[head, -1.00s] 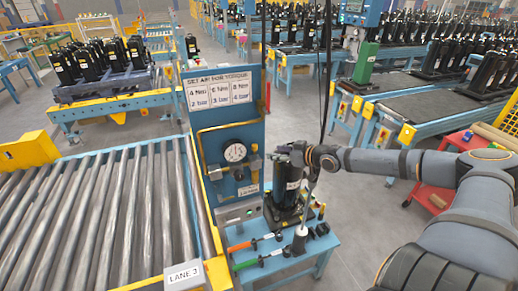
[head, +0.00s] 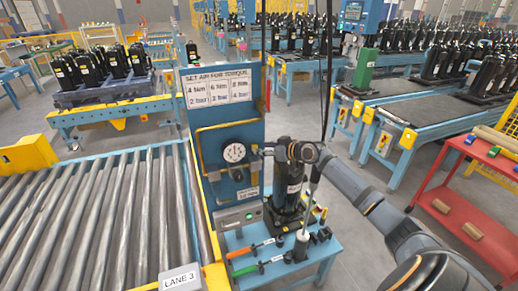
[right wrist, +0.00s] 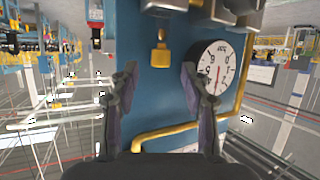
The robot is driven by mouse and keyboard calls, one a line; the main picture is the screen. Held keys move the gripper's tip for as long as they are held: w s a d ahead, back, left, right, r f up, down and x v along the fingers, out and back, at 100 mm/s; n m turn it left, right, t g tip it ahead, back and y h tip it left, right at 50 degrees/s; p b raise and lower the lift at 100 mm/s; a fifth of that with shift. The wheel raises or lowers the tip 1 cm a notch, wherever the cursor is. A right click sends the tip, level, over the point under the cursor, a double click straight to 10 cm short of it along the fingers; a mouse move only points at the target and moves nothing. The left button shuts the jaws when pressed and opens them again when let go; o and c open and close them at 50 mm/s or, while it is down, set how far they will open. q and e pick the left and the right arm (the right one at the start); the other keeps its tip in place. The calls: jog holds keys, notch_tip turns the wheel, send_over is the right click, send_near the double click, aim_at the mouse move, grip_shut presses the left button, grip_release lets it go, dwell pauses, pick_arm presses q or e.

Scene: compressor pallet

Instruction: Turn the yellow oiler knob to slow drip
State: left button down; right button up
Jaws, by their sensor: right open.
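The small yellow oiler knob (right wrist: 160,58) hangs from a short fitting against the blue panel in the right wrist view. It appears between the fingertips of my right gripper (right wrist: 160,72), which is open and empty, with a gap on both sides. I cannot tell how far beyond the tips the knob is. In the head view my right gripper (head: 266,150) points left at the blue panel, just right of the round gauge (head: 234,153). The knob cannot be made out there. The gauge also shows in the right wrist view (right wrist: 213,66). My left gripper is not in view.
A yellow pipe (right wrist: 165,133) runs along the panel near my right gripper. A black compressor (head: 288,190) stands on a small blue table (head: 312,262) below my right wrist, with torque tools (head: 255,248) in front. The roller conveyor (head: 90,220) lies left of the panel.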

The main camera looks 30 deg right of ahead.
jog(key=x, duration=0.3)
jog(key=shift+w+a+f+p, duration=0.1)
jog(key=shift+w+p, duration=0.05)
jog(key=shift+p, duration=0.2)
grip_shut()
